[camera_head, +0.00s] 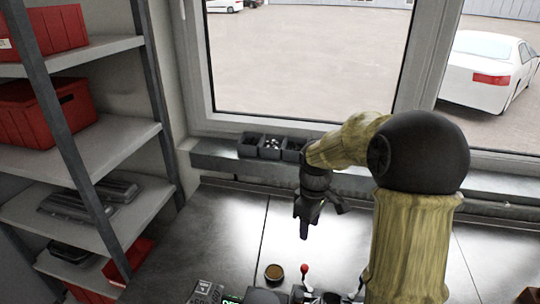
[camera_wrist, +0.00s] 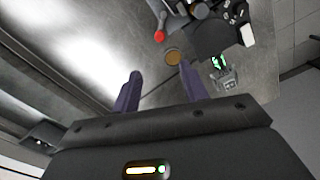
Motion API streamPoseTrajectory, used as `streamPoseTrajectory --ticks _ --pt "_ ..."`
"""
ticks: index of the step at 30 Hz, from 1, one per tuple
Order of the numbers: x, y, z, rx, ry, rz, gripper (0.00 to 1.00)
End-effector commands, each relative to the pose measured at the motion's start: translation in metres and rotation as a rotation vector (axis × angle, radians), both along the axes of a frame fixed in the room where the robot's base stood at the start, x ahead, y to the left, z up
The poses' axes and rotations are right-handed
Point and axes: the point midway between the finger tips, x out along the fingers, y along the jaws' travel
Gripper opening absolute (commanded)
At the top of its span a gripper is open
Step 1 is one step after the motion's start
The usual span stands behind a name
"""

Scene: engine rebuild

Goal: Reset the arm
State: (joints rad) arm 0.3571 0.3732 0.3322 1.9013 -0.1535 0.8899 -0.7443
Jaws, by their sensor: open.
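My gripper (camera_head: 321,212) hangs from my arm above the metal workbench (camera_head: 222,235), with its fingers pointing down and apart. In the wrist view, the two purple-grey fingers of my gripper (camera_wrist: 160,82) stand wide apart with nothing between them. A round brown-topped piece (camera_head: 274,272) lies on the bench below and left of the gripper. It also shows in the wrist view (camera_wrist: 173,56), beyond the fingers.
A red-knobbed lever (camera_head: 304,269) and a device with a green display (camera_head: 230,301) stand at the bench's front. Small dark bins (camera_head: 270,147) sit on the window ledge. A shelf with red crates (camera_head: 58,30) stands left. The bench's middle is clear.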

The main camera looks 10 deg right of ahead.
Motion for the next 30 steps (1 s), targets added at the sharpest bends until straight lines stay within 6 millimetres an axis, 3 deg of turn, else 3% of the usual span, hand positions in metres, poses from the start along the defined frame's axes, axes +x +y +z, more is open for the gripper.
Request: streamPoseTrajectory --ticks 5,18,22,30 --pt "-0.017 0.010 -0.003 -0.007 -0.023 -0.079 0.44" --pt "-0.132 0.040 -0.024 0.067 -0.197 -0.695 0.44" --pt "-0.146 0.042 -0.027 0.091 -0.217 -0.783 0.44" --pt "-0.147 0.042 -0.028 0.094 -0.218 -0.794 0.44"
